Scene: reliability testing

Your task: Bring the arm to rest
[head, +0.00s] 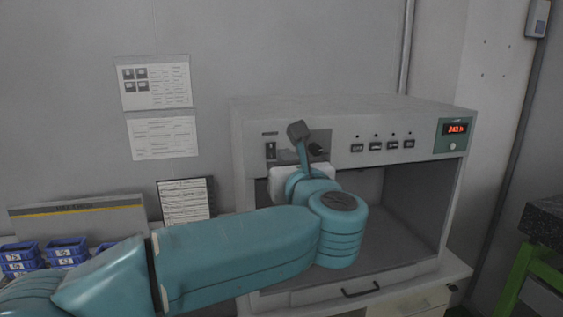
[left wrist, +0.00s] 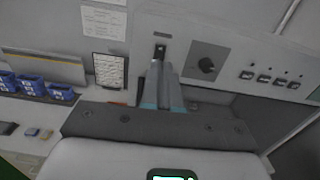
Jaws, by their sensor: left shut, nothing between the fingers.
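My left arm (head: 235,255) reaches in from the left to the front of a grey test machine (head: 330,107). The white body of my left gripper (head: 288,182) is in front of the machine's panel, with its fingertips hidden in the head view. In the left wrist view the fingers of my left gripper (left wrist: 164,75) are together and empty, pointing at the panel just below a black rocker switch (left wrist: 160,50). I cannot tell whether they touch the panel. The switch also shows in the head view (head: 270,150). My right gripper is not in view.
A black knob (left wrist: 207,66) and several push buttons (head: 384,146) line the panel, with a red-lit display (head: 455,129) at right. The machine's chamber (head: 375,225) is open and looks empty. Blue bins (head: 66,249) stand at left; a green-legged table (head: 520,270) is at right.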

